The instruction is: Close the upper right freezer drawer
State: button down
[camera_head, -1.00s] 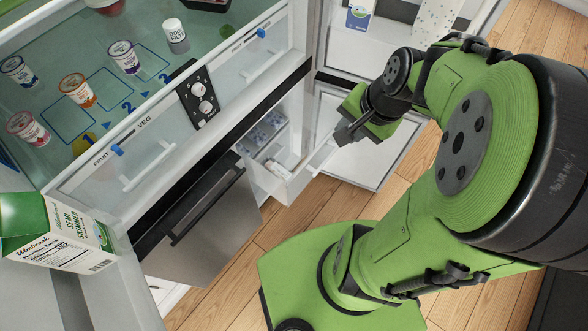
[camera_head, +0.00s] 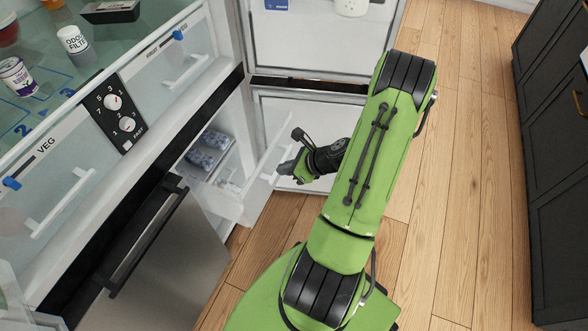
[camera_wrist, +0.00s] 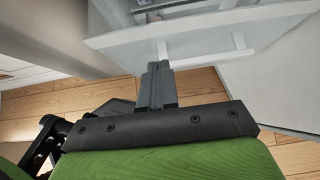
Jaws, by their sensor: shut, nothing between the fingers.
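The upper right freezer drawer (camera_head: 232,205) is white and stands pulled out of the freezer, with blue-grey packages (camera_head: 208,147) inside. Its front panel faces my arm. In the wrist view, the drawer front (camera_wrist: 120,42) fills the top, with a white bar handle (camera_wrist: 212,60) across it. My gripper (camera_head: 282,169) is at the drawer's front, with its fingers shut and empty. In the wrist view, the fingertips (camera_wrist: 158,66) are at the left end of the handle. I cannot tell whether they touch it.
A steel drawer front (camera_head: 165,270) with a dark handle is at lower left. The freezer door (camera_head: 310,125) stands open behind my gripper. The fridge's veg drawer (camera_head: 75,190) and dial panel (camera_head: 115,112) are at left. Wooden floor (camera_head: 445,200) is clear at right.

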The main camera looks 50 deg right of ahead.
aim_at(259, 166)
jog(key=w, duration=0.1)
jog(key=w+a+f, duration=0.1)
jog(key=w, duration=0.1)
jog(key=w+b, duration=0.1)
jog(key=shift+w+a+f, duration=0.15)
jog(key=shift+a+f, duration=0.15)
jog(key=shift+f, duration=0.1)
jog(key=shift+w+a+r, duration=0.1)
jog(key=shift+w+a, duration=0.1)
jog(key=shift+w, duration=0.35)
jog(key=shift+w+a, duration=0.2)
jog(key=shift+w, duration=0.2)
jog(key=w+a+p, duration=0.2)
jog(key=w+a, duration=0.1)
jog(key=w, duration=0.5)
jog(key=w+a+p, duration=0.2)
jog(key=w, duration=0.6)
jog(key=shift+w+a, duration=0.35)
jog(key=shift+a, duration=0.05)
